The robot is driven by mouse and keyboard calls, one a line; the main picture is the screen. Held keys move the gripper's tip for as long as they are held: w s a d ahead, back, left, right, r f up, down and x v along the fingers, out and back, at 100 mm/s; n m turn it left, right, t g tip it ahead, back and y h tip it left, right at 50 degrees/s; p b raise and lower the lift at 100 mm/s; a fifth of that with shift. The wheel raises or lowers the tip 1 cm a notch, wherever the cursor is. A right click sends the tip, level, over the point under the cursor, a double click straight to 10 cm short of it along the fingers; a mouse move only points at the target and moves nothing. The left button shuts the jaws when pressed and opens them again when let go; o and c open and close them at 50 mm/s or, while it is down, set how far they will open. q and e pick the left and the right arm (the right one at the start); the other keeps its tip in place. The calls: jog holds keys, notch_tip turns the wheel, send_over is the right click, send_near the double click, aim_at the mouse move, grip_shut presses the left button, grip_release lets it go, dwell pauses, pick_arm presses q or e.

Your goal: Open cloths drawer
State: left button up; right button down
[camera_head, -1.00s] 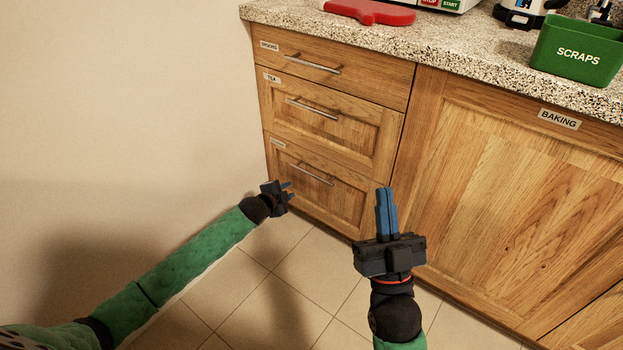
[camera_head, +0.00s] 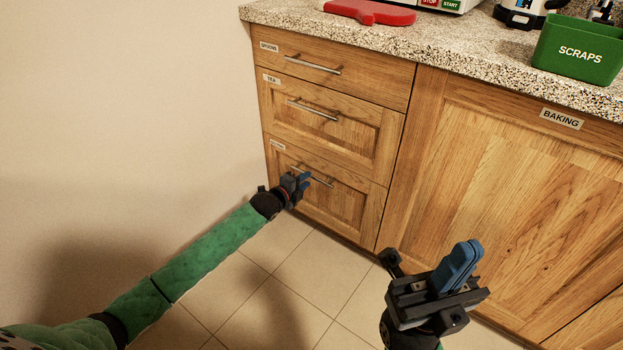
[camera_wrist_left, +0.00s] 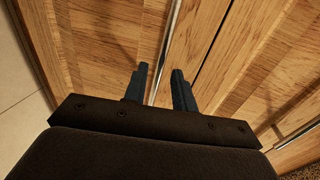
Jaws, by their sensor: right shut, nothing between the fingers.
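The wooden bottom drawer (camera_head: 345,205) has a small label (camera_head: 278,145) too small to read. The two drawers above it are labelled TEA and SPOONS, and all three are closed. My left gripper (camera_head: 306,180) is at the bottom drawer's bar handle (camera_head: 324,182). In the left wrist view its two blue fingers (camera_wrist_left: 160,80) are apart, with the metal handle (camera_wrist_left: 168,50) running between them. I cannot tell whether they touch it. My right gripper (camera_head: 468,262) is shut and empty, raised in front of the BAKING cabinet.
The BAKING cabinet (camera_head: 500,200) stands right of the drawers. On the speckled counter (camera_head: 450,50) are a red object (camera_head: 370,12) and a green SCRAPS bin (camera_head: 580,52). A bare wall (camera_head: 120,100) is at the left. The tiled floor (camera_head: 300,285) before the drawers is clear.

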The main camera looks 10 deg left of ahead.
aim_at(312, 177)
pick_arm(q)
jog(key=shift+b+x, duration=0.45)
jog(key=shift+x, duration=1.7)
grip_shut()
